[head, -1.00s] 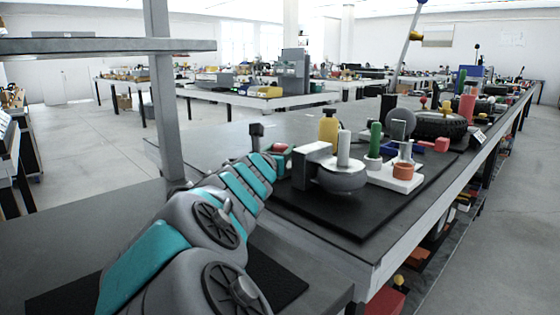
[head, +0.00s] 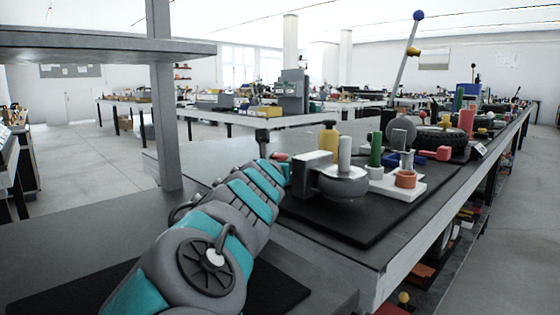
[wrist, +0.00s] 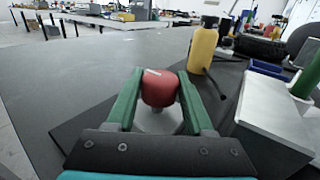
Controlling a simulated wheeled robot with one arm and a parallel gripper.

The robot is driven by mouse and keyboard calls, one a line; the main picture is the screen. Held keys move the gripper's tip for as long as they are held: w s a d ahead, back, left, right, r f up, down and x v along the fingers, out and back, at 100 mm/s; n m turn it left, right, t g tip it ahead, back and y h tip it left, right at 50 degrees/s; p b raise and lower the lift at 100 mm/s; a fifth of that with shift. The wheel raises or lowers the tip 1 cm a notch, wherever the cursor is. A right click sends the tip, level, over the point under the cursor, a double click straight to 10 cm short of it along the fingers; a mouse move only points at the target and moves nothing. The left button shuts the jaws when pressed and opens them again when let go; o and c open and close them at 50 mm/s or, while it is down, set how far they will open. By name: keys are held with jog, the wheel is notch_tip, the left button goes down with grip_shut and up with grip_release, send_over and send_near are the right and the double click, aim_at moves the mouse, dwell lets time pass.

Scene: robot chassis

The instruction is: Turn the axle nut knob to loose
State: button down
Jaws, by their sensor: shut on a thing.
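The red knob (wrist: 159,88) stands on a round pale grey base (wrist: 158,122) in the wrist view. I take it for the axle nut knob. My gripper (wrist: 160,76) has one green finger on each side of the knob and is shut on it. In the head view a small part of the red knob (head: 280,157) shows at the end of my grey and teal arm. The arm hides most of my gripper there. I cannot read which way the knob is turned.
To the right stand a yellow bottle (wrist: 202,46), a grey block (wrist: 272,112) and a green post (wrist: 308,77). In the head view a round grey part with a white post (head: 344,185) sits on the black mat (head: 370,228). The grey tabletop (wrist: 60,80) left of the knob is clear.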

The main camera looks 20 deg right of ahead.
jog(key=shift+c, duration=1.5)
grip_release()
jog(key=shift+a+r+p, duration=0.1)
jog(key=shift+r+p, duration=0.05)
jog(key=shift+p, duration=0.6)
jog(key=shift+r+m+g+h+p, duration=0.15)
jog(key=shift+m+g+h+p, duration=0.25)
jog(key=shift+p, duration=1.15)
jog(key=h+p, duration=0.1)
jog(key=m+g+h+p, duration=0.1)
jog(key=p, duration=0.1)
jog(key=shift+f+m, duration=0.2)
jog(key=shift+m, duration=0.1)
jog(key=shift+w+f+m+g+h+p, duration=0.1)
jog(key=shift+m+g+h+p, duration=0.55)
jog(key=shift+g+p, duration=0.3)
jog(key=shift+m+g+h, duration=0.95)
jog(key=shift+m+g, duration=0.2)
jog(key=shift+g, duration=0.3)
